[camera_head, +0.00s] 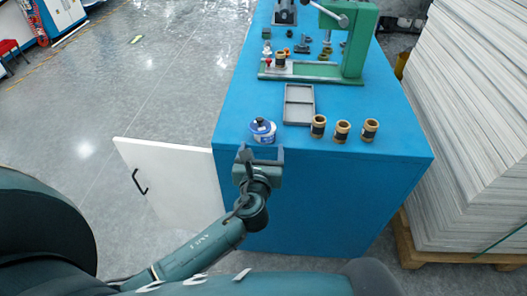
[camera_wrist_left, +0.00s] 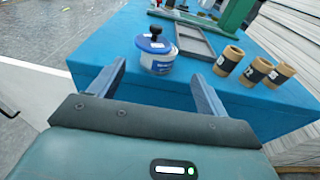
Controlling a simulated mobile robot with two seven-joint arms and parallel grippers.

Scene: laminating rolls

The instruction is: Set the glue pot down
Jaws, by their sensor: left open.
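The glue pot (camera_head: 262,130) is a small white tub with a blue lid and a dark knob. It stands upright on the blue table top (camera_head: 220,120), near its front left edge. It also shows in the left wrist view (camera_wrist_left: 156,55), beyond the fingers. My left gripper (camera_head: 261,153) is open and empty at the table's front edge. Its two fingers (camera_wrist_left: 163,82) point toward the pot, with a gap between them and the pot. My right gripper is in neither view.
Several cardboard-coloured rolls (camera_head: 342,131) stand to the right of the pot. A grey tray (camera_head: 298,104) lies behind it, and a green press (camera_head: 357,45) stands further back. A white door (camera_head: 170,180) stands open at the table's left. Stacked sheets (camera_head: 470,130) are at right.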

